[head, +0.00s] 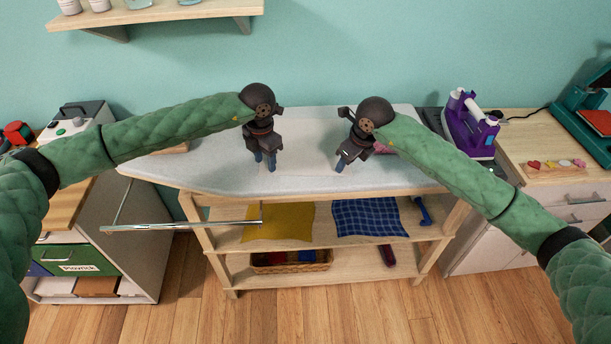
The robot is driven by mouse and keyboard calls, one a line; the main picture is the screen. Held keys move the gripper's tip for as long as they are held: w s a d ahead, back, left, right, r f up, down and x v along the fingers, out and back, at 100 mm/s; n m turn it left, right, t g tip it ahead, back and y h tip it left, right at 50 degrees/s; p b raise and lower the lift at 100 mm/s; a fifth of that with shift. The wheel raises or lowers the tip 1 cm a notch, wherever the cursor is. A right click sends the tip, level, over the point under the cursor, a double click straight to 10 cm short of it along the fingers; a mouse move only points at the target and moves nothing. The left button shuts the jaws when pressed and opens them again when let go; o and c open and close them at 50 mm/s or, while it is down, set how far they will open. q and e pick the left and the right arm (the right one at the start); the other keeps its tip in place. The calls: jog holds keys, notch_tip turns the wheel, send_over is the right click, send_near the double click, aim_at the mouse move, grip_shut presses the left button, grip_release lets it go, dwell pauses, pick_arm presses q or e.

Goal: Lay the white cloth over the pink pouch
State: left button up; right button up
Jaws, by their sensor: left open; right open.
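The pale white cloth (306,160) lies flat on the grey-white ironing board (205,172), between my two grippers, and is hard to tell from the board. The pink pouch (385,149) is on the board to the right, mostly hidden behind my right gripper and forearm. My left gripper (265,163) points down at the cloth's left side, open. My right gripper (344,163) points down at the cloth's right side, open, just left of the pouch. I cannot tell whether the fingertips touch the cloth.
Shelves below the board hold a yellow cloth (280,222), a blue checked cloth (368,217) and a basket (290,262). A metal rail (185,227) juts out at front left. A wall shelf (160,12) hangs above.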

pick_arm(q)
jog(key=shift+f, duration=0.65)
pick_arm(e)
jog(key=shift+f, duration=0.6)
pick_arm(q)
jog(key=shift+f, duration=0.2)
pick_arm(e)
jog(key=shift+f, duration=0.2)
pick_arm(q)
jog(key=shift+r, duration=0.1)
pick_arm(e)
jog(key=shift+r, duration=0.1)
pick_arm(q)
jog(key=shift+c, duration=0.5)
pick_arm(e)
jog(key=shift+c, duration=0.5)
pick_arm(q)
grip_shut()
pick_arm(e)
grip_shut()
pick_arm(q)
jog(key=shift+r, duration=0.1)
